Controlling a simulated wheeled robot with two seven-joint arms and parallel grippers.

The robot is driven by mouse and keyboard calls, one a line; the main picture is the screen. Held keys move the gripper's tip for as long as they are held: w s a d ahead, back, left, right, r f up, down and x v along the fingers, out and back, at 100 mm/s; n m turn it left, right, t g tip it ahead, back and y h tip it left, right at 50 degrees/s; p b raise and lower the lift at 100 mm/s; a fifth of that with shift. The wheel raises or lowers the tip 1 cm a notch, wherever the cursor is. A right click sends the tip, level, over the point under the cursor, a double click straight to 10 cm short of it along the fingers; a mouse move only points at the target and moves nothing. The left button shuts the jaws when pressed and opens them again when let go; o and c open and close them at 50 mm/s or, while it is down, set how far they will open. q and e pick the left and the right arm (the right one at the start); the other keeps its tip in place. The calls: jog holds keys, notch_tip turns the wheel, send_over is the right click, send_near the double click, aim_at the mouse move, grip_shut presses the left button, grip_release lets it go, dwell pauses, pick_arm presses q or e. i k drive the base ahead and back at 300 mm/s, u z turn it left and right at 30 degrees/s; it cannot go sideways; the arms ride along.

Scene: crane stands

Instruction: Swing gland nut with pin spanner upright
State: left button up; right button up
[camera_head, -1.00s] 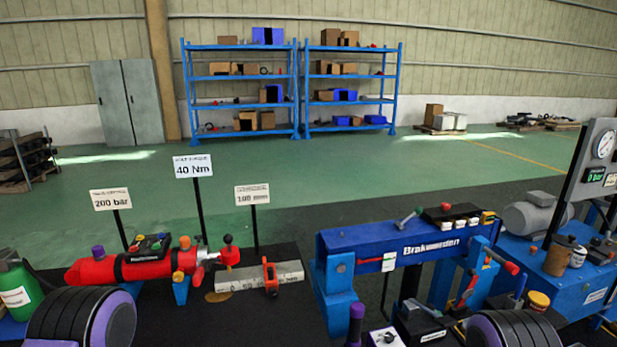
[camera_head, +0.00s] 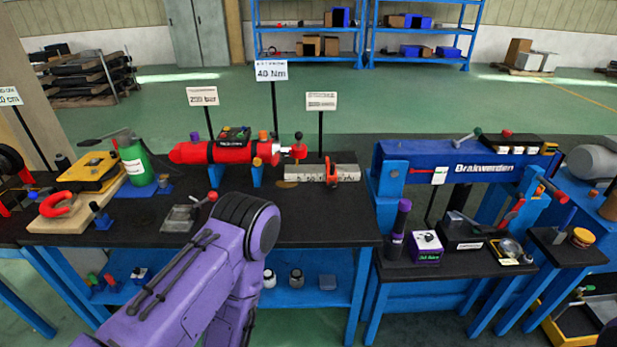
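The red cylinder (camera_head: 225,152) lies horizontally on blue supports on the dark bench. At its right end is a silvery collar (camera_head: 276,155), which seems to be the gland nut. Beside it stands a short upright piece with a dark ball top and red body (camera_head: 299,148); it looks like the pin spanner, but its contact with the nut is too small to tell. A purple arm of mine crosses the lower middle, in front of the bench. Neither gripper shows in the head view.
A grey bar with an orange clamp (camera_head: 332,172) lies right of the cylinder. Label signs (camera_head: 271,71) stand behind. A green bottle (camera_head: 134,160) and yellow case (camera_head: 90,172) are left. A blue press frame (camera_head: 460,160) stands right.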

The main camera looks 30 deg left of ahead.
aim_at(276, 158)
jog(key=z, duration=0.3)
jog(key=k, duration=0.6)
jog(key=u, duration=1)
jog(key=i, duration=1.1)
jog(key=u, duration=0.2)
